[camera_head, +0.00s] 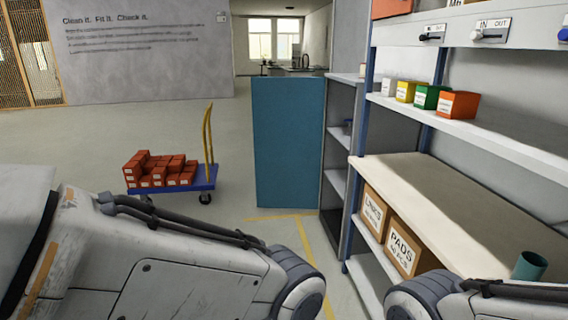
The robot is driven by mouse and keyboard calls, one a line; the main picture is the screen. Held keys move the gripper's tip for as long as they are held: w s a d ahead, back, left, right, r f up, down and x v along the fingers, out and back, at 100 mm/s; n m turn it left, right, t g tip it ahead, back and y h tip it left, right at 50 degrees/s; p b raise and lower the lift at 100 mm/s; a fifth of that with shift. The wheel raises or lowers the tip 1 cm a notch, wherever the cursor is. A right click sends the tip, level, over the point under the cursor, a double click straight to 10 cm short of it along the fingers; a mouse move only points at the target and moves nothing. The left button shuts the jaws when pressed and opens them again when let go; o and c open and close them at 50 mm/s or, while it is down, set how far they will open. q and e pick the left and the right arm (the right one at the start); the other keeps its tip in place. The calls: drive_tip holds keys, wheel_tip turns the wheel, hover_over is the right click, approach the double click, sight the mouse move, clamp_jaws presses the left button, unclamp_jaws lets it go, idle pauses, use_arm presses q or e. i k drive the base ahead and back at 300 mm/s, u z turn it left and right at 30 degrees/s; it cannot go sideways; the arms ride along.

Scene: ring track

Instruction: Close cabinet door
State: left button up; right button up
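A tall blue panel (288,140), which looks like the cabinet door, stands upright ahead of me, left of the cabinet. It sticks out to the left from the cabinet's front edge and appears swung open. The grey cabinet (337,178) beside it shows its open interior with several shelves. Neither gripper shows; only links of my two arms are in view, along the bottom left and bottom right. No contact between my arms and the door is visible.
A shelf rack (450,175) with small coloured boxes and cartons stands close on the right, and a teal cup (530,265) sits on it. A blue cart (205,179) with red boxes stands left of the door. Yellow tape (305,240) marks the floor. The floor (90,140) further left is clear.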

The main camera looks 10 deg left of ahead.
sight(288, 112)
drive_tip(key=u, duration=0.75)
drive_tip(key=i, duration=0.95)
drive_tip(key=u, duration=0.4)
drive_tip(key=i, duration=1.5)
drive_tip(key=z, duration=1.2)
drive_tip(key=i, duration=1.4)
drive_tip(key=u, duration=0.8)
drive_tip(key=i, duration=0.85)
drive_tip(key=u, duration=0.4)
drive_tip(key=i, duration=1.5)
drive_tip(key=z, duration=0.45)
